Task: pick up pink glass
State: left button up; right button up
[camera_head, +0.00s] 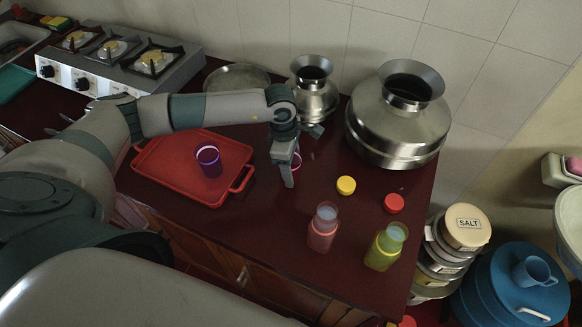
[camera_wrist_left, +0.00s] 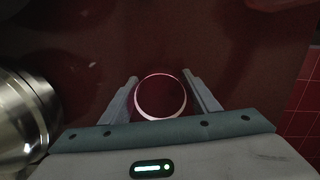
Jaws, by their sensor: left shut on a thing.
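The pink glass (camera_head: 297,162) stands upright on the dark red counter, mostly hidden behind my left gripper in the head view. In the left wrist view the pink glass (camera_wrist_left: 160,96) shows from above as a round pale pink rim with a dark inside. My left gripper (camera_head: 290,170) reaches down at it from above. In the left wrist view the two fingers of my left gripper (camera_wrist_left: 161,92) are on either side of the glass, shut on it. My right gripper is not in view.
A red tray (camera_head: 155,172) holding a purple glass (camera_head: 209,161) lies to the left. A small steel pot (camera_head: 314,95) and a large one (camera_head: 398,125) stand behind. A pink bottle (camera_head: 322,228), a green bottle (camera_head: 385,247), a yellow lid (camera_head: 346,185) and a red lid (camera_head: 394,203) are to the right.

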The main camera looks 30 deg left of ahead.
pick_arm(q)
jog(key=shift+r, duration=0.1)
jog(key=shift+r+b, duration=0.4)
jog(key=shift+b, duration=0.1)
jog(key=r, duration=0.1)
jog(key=r+b, duration=0.2)
jog(key=shift+s+d+r, duration=0.1)
jog(key=shift+s+d, duration=0.15)
jog(key=shift+d, duration=0.1)
jog(key=s+d+r+b, duration=0.4)
jog(key=s+d+r, duration=0.3)
jog(key=shift+s+d, duration=0.3)
jog(key=shift+d, duration=0.1)
jog(key=shift+a+m, duration=0.1)
jog(key=shift+m, duration=0.2)
